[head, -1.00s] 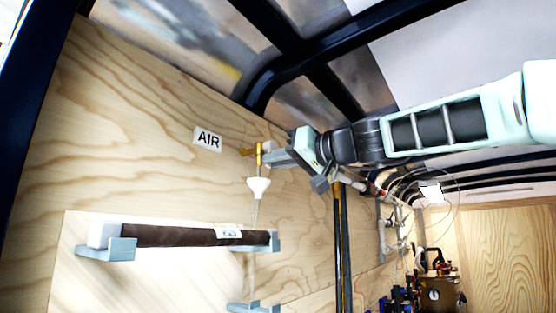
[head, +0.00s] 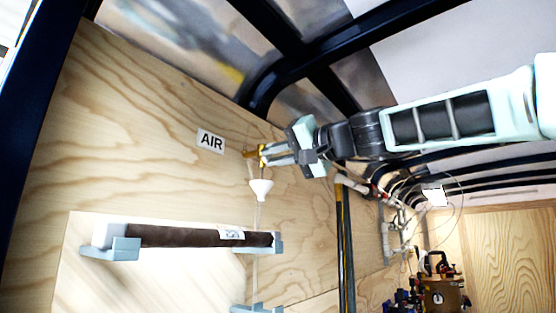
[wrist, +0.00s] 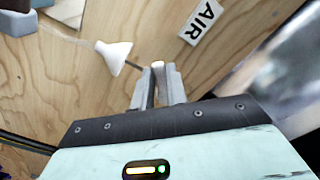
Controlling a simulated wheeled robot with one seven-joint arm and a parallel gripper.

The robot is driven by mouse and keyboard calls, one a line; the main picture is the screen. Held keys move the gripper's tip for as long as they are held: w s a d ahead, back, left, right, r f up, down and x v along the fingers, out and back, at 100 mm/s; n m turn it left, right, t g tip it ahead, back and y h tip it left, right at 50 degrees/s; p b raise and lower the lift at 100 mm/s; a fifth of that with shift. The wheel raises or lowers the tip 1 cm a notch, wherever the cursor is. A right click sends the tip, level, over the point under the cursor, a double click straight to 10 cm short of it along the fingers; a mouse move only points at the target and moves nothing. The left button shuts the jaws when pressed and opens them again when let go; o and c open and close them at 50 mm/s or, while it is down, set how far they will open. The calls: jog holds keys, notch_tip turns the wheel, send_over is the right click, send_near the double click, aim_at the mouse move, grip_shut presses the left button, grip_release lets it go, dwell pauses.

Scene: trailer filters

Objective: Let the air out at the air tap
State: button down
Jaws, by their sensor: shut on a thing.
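The brass air tap (head: 252,154) sticks out of the plywood wall below and right of the AIR label (head: 210,140). My gripper (head: 268,154) is at the tap, its fingers shut on the tap's handle, which they mostly hide. In the wrist view my gripper (wrist: 158,78) has a small pale end of the handle between its fingertips. A white funnel (head: 261,189) hangs just below the tap with a thin clear tube running down from it. The funnel (wrist: 113,56) also shows left of the fingers in the wrist view, apart from them.
A dark filter tube (head: 180,236) lies on grey brackets (head: 110,249) below. Dark vertical pipes (head: 345,235) stand right of the tap. Black roof ribs (head: 300,65) cross above my arm. Valves and pumps (head: 437,285) stand at the far right.

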jog(key=shift+s+a+r+m+p, duration=0.15)
jog(key=shift+r+m+p, duration=0.35)
jog(key=shift+m, duration=1)
jog(key=shift+s+a+r+m+p, duration=0.15)
jog(key=shift+r+m+p, duration=0.35)
jog(key=shift+m, duration=1)
jog(key=shift+s+r+m+p, duration=0.15)
jog(key=shift+r+m+p, duration=0.3)
jog(key=shift+m, duration=1.05)
jog(key=c, duration=1.4)
grip_release()
jog(key=b+v, duration=0.6)
jog(key=v, duration=1.1)
jog(key=shift+s+b, duration=0.2)
jog(key=shift+b, duration=0.2)
jog(key=shift+d+f, duration=0.1)
